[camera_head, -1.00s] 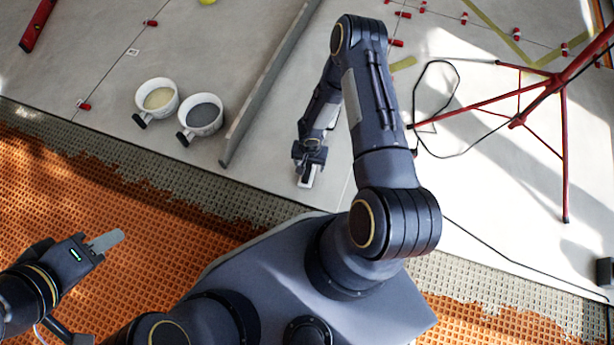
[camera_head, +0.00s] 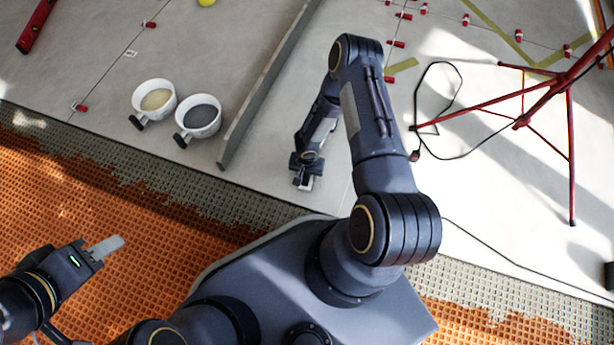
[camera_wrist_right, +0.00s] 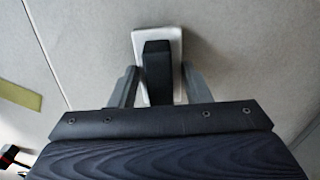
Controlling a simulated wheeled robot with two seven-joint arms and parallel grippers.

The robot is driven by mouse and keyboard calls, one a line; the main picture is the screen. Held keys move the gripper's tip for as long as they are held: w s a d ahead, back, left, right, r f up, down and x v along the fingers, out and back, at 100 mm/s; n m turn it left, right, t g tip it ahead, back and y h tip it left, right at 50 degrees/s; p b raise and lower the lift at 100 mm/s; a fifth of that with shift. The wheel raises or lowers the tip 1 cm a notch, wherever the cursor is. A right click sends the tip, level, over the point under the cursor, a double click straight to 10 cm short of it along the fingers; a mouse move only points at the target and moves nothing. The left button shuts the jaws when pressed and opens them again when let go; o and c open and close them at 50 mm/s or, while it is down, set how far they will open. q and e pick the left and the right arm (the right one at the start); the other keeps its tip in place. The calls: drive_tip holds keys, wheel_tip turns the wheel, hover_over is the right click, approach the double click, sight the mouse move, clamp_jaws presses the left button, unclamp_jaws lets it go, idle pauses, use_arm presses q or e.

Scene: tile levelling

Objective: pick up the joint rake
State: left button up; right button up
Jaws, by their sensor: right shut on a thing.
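In the right wrist view the joint rake shows as a black block-like handle (camera_wrist_right: 157,70) with a pale plate (camera_wrist_right: 174,40) at its far end. My right gripper (camera_wrist_right: 157,88) has its two fingers on either side of the black handle and is shut on it. In the head view my right gripper (camera_head: 304,180) is low over the grey tiles, and only a little of the pale part shows past it. My left gripper (camera_head: 105,246) is over the orange mat at the lower left, with a pale finger showing; its opening is unclear.
Two white buckets (camera_head: 154,99) (camera_head: 199,117) stand left of a long grey straightedge (camera_head: 262,90). A red tripod (camera_head: 520,120) with a black cable (camera_head: 450,155) stands at the right. Red levelling clips (camera_head: 397,44) sit along tile joints. The orange mat (camera_head: 150,230) borders the tiles.

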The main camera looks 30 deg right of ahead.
drive_tip(key=shift+c, duration=1)
